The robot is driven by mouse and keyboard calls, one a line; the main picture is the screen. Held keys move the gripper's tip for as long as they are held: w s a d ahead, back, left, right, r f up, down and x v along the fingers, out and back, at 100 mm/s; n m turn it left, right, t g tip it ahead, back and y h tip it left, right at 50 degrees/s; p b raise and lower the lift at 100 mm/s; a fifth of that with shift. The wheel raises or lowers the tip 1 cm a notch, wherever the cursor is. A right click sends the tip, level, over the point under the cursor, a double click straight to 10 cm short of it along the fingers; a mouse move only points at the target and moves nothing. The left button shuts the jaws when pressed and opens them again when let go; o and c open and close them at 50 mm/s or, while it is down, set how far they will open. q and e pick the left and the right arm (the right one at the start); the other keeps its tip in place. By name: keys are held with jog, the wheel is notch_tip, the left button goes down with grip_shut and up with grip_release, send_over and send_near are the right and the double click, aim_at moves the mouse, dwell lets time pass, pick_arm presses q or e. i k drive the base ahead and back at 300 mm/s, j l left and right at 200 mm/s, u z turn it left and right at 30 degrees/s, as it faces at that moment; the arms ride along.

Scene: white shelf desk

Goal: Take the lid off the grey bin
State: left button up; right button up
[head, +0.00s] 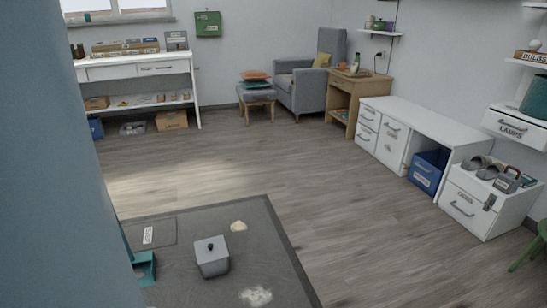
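The grey bin (213,268) stands on a dark grey mat on the floor, in the lower middle of the head view. Its grey lid (213,252) is on top, with a small black knob (210,245) at its middle. Neither of my grippers shows in the head view.
The dark mat (190,285) bears two pale piles (238,226) (257,296) near the bin. A teal object (146,267) lies left of the bin. A large blue-grey surface (60,180) hides the left side. The wooden floor (340,210) between mat and white desk (420,119) is clear.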

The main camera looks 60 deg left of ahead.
aim_at(212, 248)
jog(key=u, duration=2.45)
jog(key=i+j+z, duration=0.3)
jog(key=i, duration=0.2)
jog(key=i+j+z, duration=0.3)
jog(key=i, duration=0.2)
jog(key=j, duration=0.05)
